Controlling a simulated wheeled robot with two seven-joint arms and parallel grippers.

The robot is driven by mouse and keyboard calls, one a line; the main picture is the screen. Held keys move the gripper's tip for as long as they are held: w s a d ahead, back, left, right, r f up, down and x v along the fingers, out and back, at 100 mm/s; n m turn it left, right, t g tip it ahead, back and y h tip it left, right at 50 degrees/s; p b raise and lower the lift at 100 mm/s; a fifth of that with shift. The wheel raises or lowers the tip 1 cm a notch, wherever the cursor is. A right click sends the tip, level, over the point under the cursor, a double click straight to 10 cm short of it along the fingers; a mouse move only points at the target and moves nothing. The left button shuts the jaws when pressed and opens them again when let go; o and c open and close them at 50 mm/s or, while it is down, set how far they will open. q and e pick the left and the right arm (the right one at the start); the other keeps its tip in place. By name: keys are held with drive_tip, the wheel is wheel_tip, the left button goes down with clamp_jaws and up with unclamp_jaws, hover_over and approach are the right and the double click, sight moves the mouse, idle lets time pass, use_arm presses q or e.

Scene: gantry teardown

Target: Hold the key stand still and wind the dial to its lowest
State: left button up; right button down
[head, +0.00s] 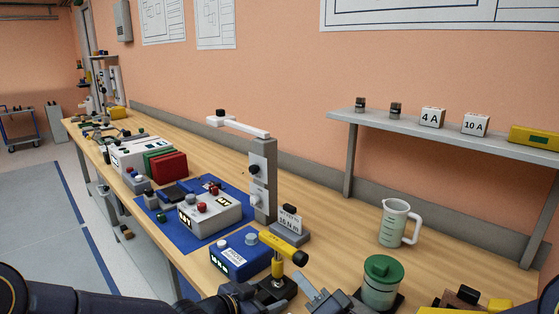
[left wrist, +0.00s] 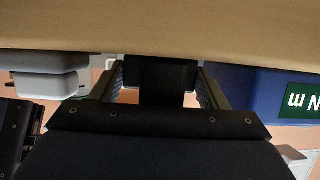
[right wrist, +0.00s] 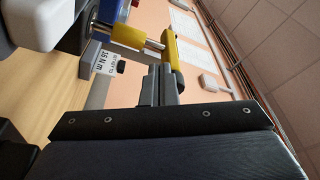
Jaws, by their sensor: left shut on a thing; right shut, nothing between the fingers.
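The key stand has a black base (head: 277,290) and a yellow post, with a yellow key (head: 281,244) lying across its top. A black round end (head: 300,258), which looks like the dial, is on the key's near right end. My left gripper (head: 252,291) is shut on the black base; the left wrist view shows a black block (left wrist: 160,80) between its fingers. My right gripper (head: 316,294) is shut and empty, low and right of the stand. In the right wrist view its fingers (right wrist: 162,80) are close to yellow parts (right wrist: 172,60); contact cannot be told.
A blue box (head: 232,265) with a display stands just left of the stand. A card on a grey block (head: 290,234), marked in N m, stands behind. A green-lidded jar (head: 381,283) and a measuring jug (head: 397,224) stand to the right. Bare bench lies between.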

drive_tip(key=v, duration=0.3)
drive_tip(key=d+v, duration=0.1)
drive_tip(key=v, duration=0.1)
drive_tip(key=shift+d+r, duration=0.2)
drive_tip(key=shift+r, duration=0.05)
drive_tip(key=w+a+r, duration=0.2)
drive_tip(key=w+a, duration=0.1)
drive_tip(key=a, duration=0.2)
drive_tip(key=shift+w, duration=0.3)
idle(0.4)
drive_tip(key=shift+w+d+r, duration=0.15)
drive_tip(key=shift+w+d, duration=0.1)
idle(0.8)
drive_tip(key=shift+d+f, duration=0.1)
drive_tip(key=shift+f, duration=0.1)
drive_tip(key=shift+w+d+f, duration=0.2)
drive_tip(key=shift+w+f, duration=0.05)
drive_tip(key=shift+f, duration=0.2)
drive_tip(key=shift+w+d+f, duration=0.1)
